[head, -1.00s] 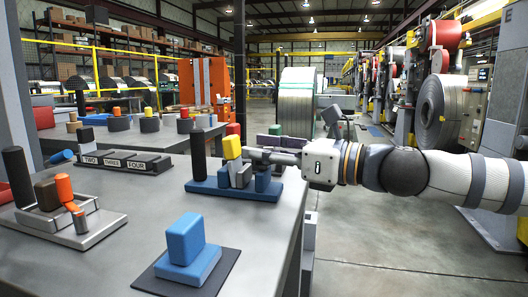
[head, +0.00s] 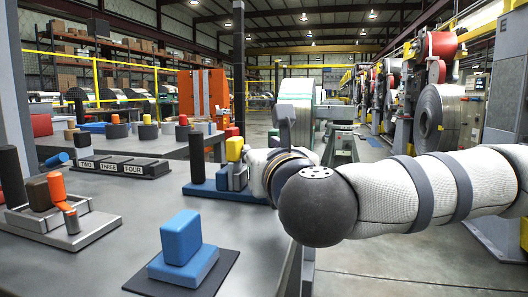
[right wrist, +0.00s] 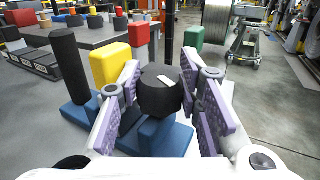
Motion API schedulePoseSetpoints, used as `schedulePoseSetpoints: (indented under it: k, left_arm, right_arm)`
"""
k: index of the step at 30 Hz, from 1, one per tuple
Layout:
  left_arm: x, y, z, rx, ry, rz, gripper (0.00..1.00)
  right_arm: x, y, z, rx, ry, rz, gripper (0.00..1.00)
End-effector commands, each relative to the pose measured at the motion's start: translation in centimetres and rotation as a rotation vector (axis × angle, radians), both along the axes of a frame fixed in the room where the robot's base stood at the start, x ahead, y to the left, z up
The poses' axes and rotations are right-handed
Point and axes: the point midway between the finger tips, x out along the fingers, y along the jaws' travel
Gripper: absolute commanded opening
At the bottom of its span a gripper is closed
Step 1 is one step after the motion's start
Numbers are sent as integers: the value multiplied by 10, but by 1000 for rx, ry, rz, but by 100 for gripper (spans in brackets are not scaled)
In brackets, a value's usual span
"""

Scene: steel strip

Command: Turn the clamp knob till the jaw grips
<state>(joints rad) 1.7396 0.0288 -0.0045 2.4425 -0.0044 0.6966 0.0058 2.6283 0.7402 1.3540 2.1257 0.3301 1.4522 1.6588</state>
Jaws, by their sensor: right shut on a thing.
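My right gripper (right wrist: 165,90) is shut on the knob, one purple-padded finger on each side. The left finger hides part of the yellow block's lower end, so I cannot tell whether the jaw touches it. My left gripper is not in view.
A blue block on a dark mat (head: 180,279) stands at the table front. A grey plate fixture (head: 66,232) with orange and brown parts is at left. A numbered dark strip (head: 122,168) lies behind. Another table (head: 160,148) stands further back.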

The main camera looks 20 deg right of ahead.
Motion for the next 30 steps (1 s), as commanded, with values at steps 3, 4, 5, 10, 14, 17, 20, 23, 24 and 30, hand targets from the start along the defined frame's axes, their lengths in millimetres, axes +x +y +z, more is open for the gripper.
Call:
schedulePoseSetpoints:
  k: [3, 4, 5, 10, 14, 17, 20, 23, 24, 30]
  left_arm:
    - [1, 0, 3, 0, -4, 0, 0]
    - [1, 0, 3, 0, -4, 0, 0]
    - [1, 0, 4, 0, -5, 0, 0]
    - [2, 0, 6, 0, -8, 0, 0]
    - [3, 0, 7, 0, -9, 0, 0]
    - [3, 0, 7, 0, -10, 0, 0]
    - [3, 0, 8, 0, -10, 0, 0]
    - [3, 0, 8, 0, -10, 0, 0]
    - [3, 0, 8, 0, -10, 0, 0]
    - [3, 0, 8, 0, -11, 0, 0]
  right_arm:
    - [0, 3, 0, -2, 1, -86, 4]
    - [0, 2, 0, -2, 1, -110, 4]
    - [0, 2, 0, -3, 1, -132, 4]
    - [1, 1, 0, 0, 2, -237, 4]
    - [1, 1, 0, -1, 1, -294, 4]
    - [1, 0, 0, 0, 1, -325, 4]
    - [1, 0, 0, 0, 2, -345, 4]
    - [1, 0, 0, 1, 2, -358, 4]
    - [1, 0, 0, 1, 1, -360, 4]
    - [1, -1, 0, 1, 1, -363, 4]
